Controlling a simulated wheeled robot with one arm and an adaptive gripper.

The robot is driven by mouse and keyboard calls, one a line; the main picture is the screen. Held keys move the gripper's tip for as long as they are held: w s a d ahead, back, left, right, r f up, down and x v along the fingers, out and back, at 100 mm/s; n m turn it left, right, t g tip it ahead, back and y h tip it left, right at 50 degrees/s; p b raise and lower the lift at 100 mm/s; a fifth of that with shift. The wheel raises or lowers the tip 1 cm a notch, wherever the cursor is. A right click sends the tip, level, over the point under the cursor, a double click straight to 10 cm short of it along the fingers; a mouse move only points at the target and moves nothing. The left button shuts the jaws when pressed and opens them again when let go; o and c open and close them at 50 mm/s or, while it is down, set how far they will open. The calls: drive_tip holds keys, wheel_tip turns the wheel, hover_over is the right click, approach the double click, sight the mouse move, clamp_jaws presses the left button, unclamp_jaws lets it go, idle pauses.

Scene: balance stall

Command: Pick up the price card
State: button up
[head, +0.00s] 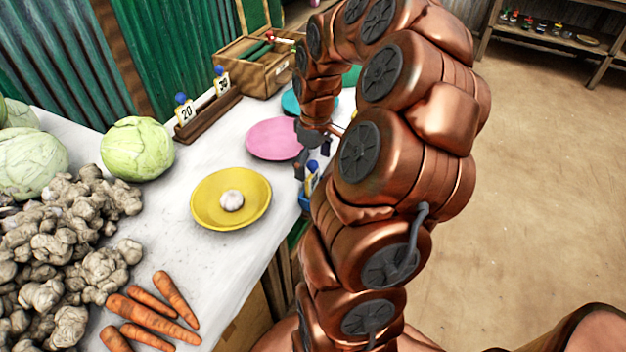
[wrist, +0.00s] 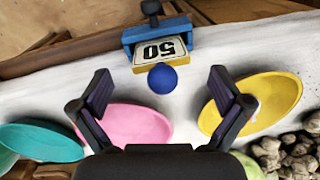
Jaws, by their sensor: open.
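The price card (wrist: 158,49) reads 50, upside down in the wrist view, with a yellow edge and a blue ball knob (wrist: 162,78). It sits in a blue holder (wrist: 128,36) at the table's edge. In the head view, the blue knob (head: 312,166) and holder (head: 306,203) show beside my arm, which partly hides them. My gripper (wrist: 160,84) is open and empty, its fingers apart on either side of the knob in the wrist view. I cannot tell the height gap. Two other cards, 20 (head: 187,112) and 30 (head: 222,84), stand in a wooden rail.
On the white table (head: 215,150) are a yellow plate (head: 207,212) with a garlic bulb (head: 231,200), a pink plate (head: 270,139) and a teal plate (head: 291,102). Cabbages (head: 137,149), ginger (head: 60,240) and carrots (head: 150,312) lie left. A wooden box (head: 262,75) stands behind.

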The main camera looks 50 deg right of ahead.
sight(313, 172)
wheel_tip(313, 172, down, 4)
drive_tip(key=shift+a, duration=0.15)
drive_tip(key=c, duration=1.1)
drive_tip(key=shift+r, duration=0.1)
drive_tip(key=shift+w+r, duration=0.1)
drive_tip(key=shift+r, duration=1.55)
drive_tip(key=shift+a+r, duration=0.1)
drive_tip(key=s+a, duration=0.3)
drive_tip(key=a, duration=0.1)
drive_tip(key=s+a+r+b, duration=0.1)
drive_tip(key=s+a, duration=0.2)
drive_tip(key=a, duration=0.1)
drive_tip(key=s+a, duration=0.3)
drive_tip(key=a, duration=0.1)
drive_tip(key=shift+s+a+r, duration=0.15)
drive_tip(key=shift+s+r, duration=0.1)
drive_tip(key=shift+s, duration=0.1)
wheel_tip(313, 172, up, 4)
drive_tip(key=shift+f+p, duration=0.25)
drive_tip(key=shift+p, duration=0.1)
